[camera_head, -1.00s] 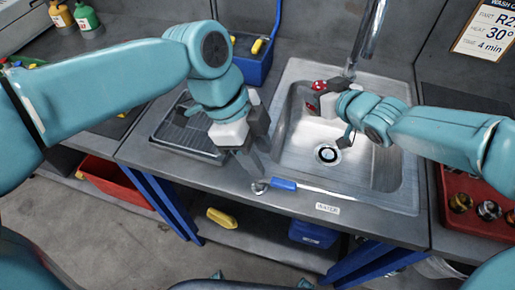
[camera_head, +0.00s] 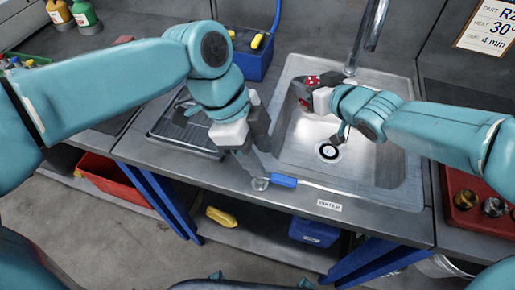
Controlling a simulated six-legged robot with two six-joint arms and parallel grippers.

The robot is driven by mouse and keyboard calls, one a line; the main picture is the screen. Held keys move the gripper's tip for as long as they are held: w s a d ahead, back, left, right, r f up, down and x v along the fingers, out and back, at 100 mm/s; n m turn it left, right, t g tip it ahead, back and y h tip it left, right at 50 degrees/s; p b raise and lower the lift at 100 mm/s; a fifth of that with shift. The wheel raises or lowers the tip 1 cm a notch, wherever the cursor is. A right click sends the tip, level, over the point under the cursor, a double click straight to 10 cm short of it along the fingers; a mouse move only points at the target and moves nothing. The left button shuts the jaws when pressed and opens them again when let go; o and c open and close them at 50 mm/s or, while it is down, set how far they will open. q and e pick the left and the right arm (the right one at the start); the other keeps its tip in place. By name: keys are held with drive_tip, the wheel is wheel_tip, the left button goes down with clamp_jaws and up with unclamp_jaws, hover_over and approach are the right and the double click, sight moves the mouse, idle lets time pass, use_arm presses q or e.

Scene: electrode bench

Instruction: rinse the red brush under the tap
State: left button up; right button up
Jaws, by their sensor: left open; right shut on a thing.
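The red brush (camera_head: 313,80) shows only as a small red part at my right gripper, over the left side of the sink (camera_head: 385,190); the rest of it is hidden. My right gripper (camera_head: 303,92) is shut on it. The tap (camera_head: 367,35) comes down at the back of the sink, to the right of the brush and apart from it. My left gripper (camera_head: 258,172) is open and empty at the sink's front left corner. Its fingertips are close to a lever with a blue grip (camera_head: 284,181); I cannot tell whether they touch.
A label reading WATER (camera_head: 329,206) is on the counter's front edge. A drain tray (camera_head: 165,135) lies left of the sink, with a blue bin (camera_head: 252,62) behind it. A red tray with round parts (camera_head: 458,222) stands at the right. The sink floor around the drain (camera_head: 329,152) is clear.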

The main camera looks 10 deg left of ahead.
idle(0.5)
drive_tip(key=s+a+r+b, duration=0.1)
drive_tip(key=a+r, duration=0.3)
drive_tip(key=shift+s+a, duration=0.3)
drive_tip(key=shift+a, duration=0.05)
idle(1.2)
